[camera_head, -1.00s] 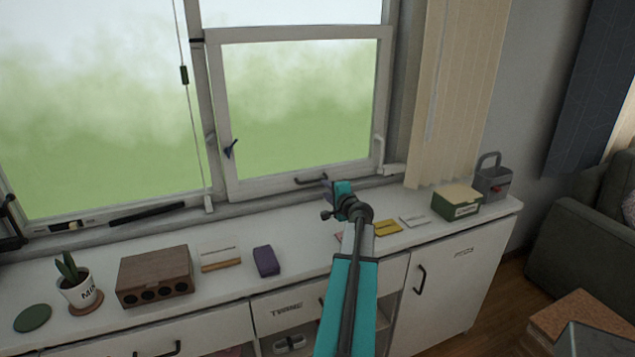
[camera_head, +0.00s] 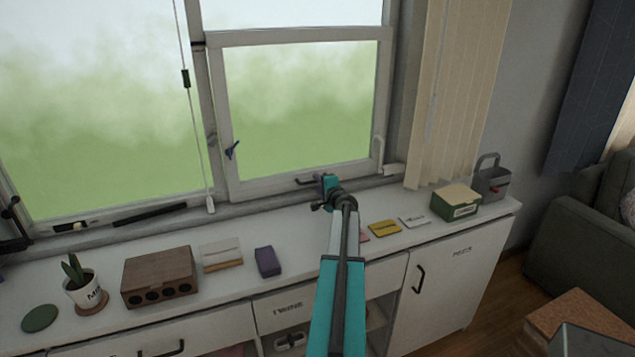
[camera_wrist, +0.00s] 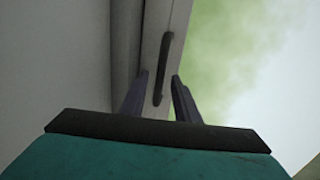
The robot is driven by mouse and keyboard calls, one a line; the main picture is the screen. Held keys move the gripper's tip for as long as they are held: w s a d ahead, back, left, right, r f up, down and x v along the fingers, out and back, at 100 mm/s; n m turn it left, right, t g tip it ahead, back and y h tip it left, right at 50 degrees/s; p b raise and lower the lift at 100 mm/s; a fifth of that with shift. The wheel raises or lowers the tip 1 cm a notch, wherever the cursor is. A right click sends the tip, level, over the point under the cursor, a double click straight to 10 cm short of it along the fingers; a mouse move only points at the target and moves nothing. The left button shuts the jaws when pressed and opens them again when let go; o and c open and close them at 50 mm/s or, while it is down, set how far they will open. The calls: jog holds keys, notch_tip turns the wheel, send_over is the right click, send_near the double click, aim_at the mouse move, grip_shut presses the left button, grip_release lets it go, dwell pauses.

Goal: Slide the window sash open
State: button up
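The window sash (camera_head: 262,188) is a white-framed pane in the lower right of the window, with its bottom rail just above the sill. A dark bar handle (camera_head: 306,182) is fixed on that bottom rail. My gripper (camera_head: 322,188) is at the right end of the handle in the head view, and its fingers are largely hidden there. In the wrist view my gripper (camera_wrist: 158,90) is open, its two dark fingers apart. The handle (camera_wrist: 164,68) shows between and beyond the fingertips, nearer the left finger. I cannot tell whether either finger touches it.
Below the window a white counter (camera_head: 345,227) carries a potted plant (camera_head: 83,288), a wooden box (camera_head: 160,276), a purple block (camera_head: 267,262), and a green box (camera_head: 456,203). A cord (camera_head: 197,130) hangs left of the sash.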

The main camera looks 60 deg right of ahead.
jog(key=shift+w+d+f, duration=0.15)
jog(key=shift+w+d, duration=0.25)
jog(key=shift+w, duration=0.15)
grip_shut()
